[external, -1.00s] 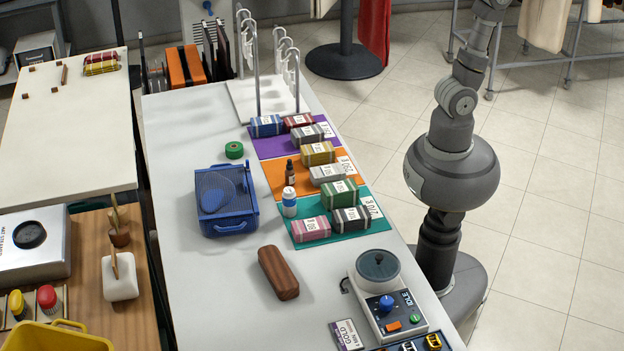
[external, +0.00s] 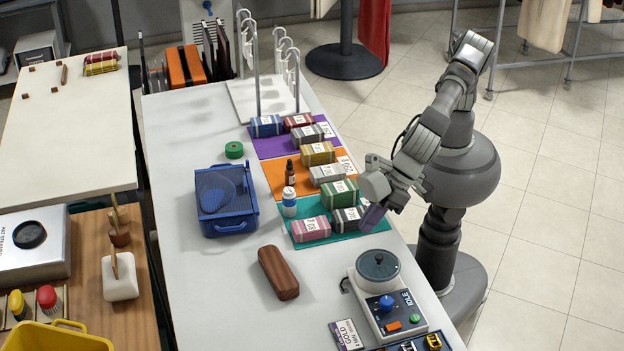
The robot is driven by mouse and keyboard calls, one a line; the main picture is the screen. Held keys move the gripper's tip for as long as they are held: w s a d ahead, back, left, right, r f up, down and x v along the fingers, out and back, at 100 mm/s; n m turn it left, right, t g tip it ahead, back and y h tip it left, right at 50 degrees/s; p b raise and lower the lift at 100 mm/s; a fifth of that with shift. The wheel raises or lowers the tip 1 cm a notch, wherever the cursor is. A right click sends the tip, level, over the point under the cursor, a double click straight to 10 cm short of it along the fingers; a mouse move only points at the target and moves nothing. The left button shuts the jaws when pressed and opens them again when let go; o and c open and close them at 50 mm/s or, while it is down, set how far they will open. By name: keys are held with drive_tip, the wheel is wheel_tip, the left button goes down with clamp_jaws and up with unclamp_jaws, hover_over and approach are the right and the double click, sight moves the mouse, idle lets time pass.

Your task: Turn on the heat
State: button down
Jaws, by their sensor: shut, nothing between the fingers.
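A small grey and white device stands at the front right of the long white table. It has a round dark plate (external: 377,264) on top, a blue knob (external: 386,302), an orange switch (external: 393,326), a green button (external: 415,318) and a label reading IDLE. A white box (external: 28,250) with a black disc on top stands on the wooden table at the left; its lettering is too small to read surely. My gripper (external: 372,215) is shut and empty, above the teal mat's right end, behind the device and apart from it.
Banded bundles lie on purple, orange and teal (external: 345,233) mats. A blue basket (external: 225,210), green roll (external: 234,150) and brown block (external: 278,272) lie to the left. A GOLD card (external: 346,336) lies beside the device. The table's middle front is clear.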

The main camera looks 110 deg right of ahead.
drive_tip(key=s+a+f+n+h, duration=0.1)
drive_tip(key=s+a+f, duration=0.9)
drive_tip(key=s+f, duration=0.2)
drive_tip(key=shift+s+f+t, duration=0.35)
drive_tip(key=shift+s+t, duration=0.05)
drive_tip(key=shift+s, duration=0.15)
drive_tip(key=shift+a, duration=0.1)
drive_tip(key=b, duration=0.3)
hover_over(395, 325)
drive_tip(key=s, duration=0.2)
wheel_tip(395, 325, down, 9)
drive_tip(key=shift+w+r, duration=0.15)
drive_tip(key=shift+r, duration=0.05)
drive_tip(key=shift+s+f, duration=0.15)
drive_tip(key=shift+f, duration=0.4)
drive_tip(key=shift+s+f, duration=0.15)
drive_tip(key=shift+f, duration=0.4)
drive_tip(key=shift+f+b, duration=0.4)
drive_tip(key=shift+f, duration=0.1)
